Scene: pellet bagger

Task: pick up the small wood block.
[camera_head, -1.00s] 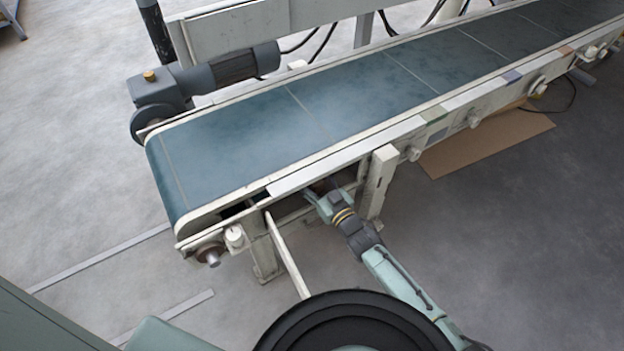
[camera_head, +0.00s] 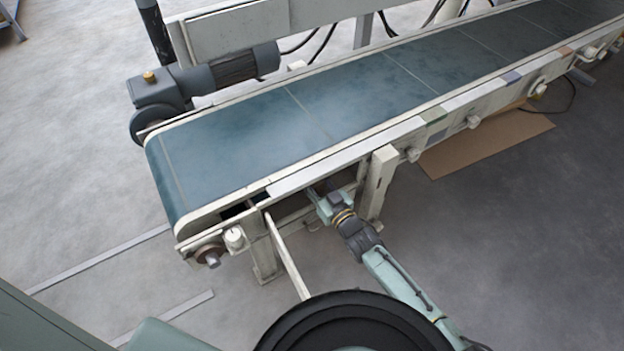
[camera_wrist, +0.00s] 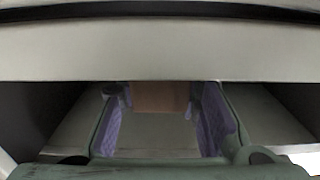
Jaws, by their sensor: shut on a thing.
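The small wood block (camera_wrist: 160,96) shows as a brown face between the purple-padded fingers of my gripper (camera_wrist: 163,100) in the wrist view. My gripper is shut on it. The block's upper part is hidden behind a pale beam, and its contact with each pad is hard to make out. In the head view my arm reaches under the near side of the conveyor (camera_head: 300,110). My gripper's fingers and the block are hidden there by the conveyor frame.
A pale beam (camera_wrist: 160,48) crosses close above the fingers in the wrist view. In the head view a white conveyor leg (camera_head: 377,185) stands just right of my wrist, and a slanted white bar (camera_head: 287,256) lies to its left. A cardboard sheet (camera_head: 485,140) lies on the floor.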

